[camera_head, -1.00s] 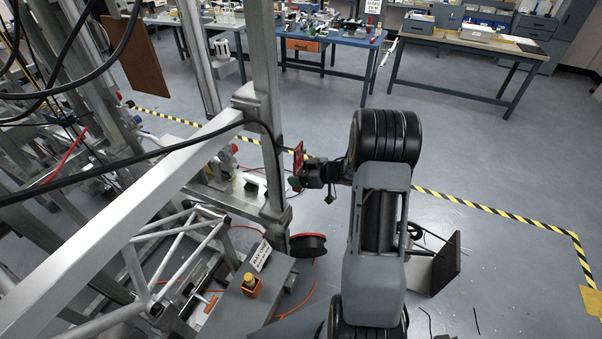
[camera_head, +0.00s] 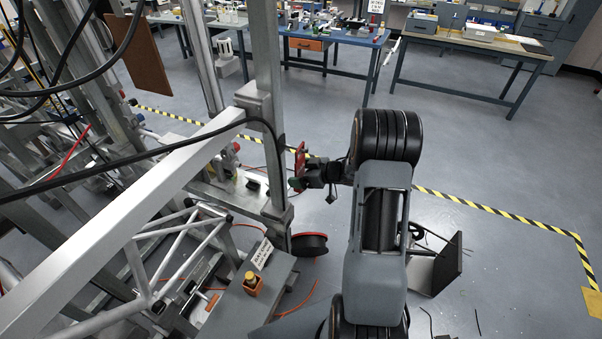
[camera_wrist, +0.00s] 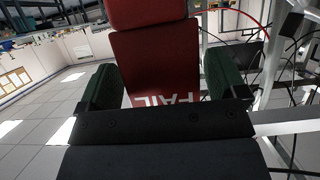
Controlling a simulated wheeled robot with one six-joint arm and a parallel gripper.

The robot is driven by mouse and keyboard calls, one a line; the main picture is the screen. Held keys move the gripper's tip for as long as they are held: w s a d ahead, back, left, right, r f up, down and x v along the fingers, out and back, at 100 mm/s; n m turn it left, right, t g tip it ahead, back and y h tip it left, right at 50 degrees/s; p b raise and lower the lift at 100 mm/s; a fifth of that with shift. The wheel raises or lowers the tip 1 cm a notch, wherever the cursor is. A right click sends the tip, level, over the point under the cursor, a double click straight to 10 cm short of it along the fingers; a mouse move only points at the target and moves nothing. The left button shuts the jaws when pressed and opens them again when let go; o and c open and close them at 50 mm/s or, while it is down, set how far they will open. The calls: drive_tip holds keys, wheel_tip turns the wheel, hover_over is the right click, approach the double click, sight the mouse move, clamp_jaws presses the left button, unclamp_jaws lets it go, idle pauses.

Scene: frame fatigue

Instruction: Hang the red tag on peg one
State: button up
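The red tag (camera_head: 301,159) is held upright in the air beside the grey upright post, just to its right in the head view. In the wrist view the red tag (camera_wrist: 155,65) stands between the two dark green fingers, with white "FAIL" lettering near its lower end. My gripper (camera_head: 298,183) is shut on it; the wrist view shows the gripper (camera_wrist: 158,88) with a finger at each side edge of the tag. I cannot make out peg one in either view, and I cannot tell whether the tag touches anything besides my gripper.
The grey post (camera_head: 268,110) and a sloping pale beam (camera_head: 130,220) stand to the left, with black cables hanging across. A grey box with an orange-and-yellow button (camera_head: 252,282) and a white sign (camera_head: 262,253) is below. Open floor (camera_head: 470,150) lies to the right.

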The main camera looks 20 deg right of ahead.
drive_tip(key=shift+o, duration=0.8)
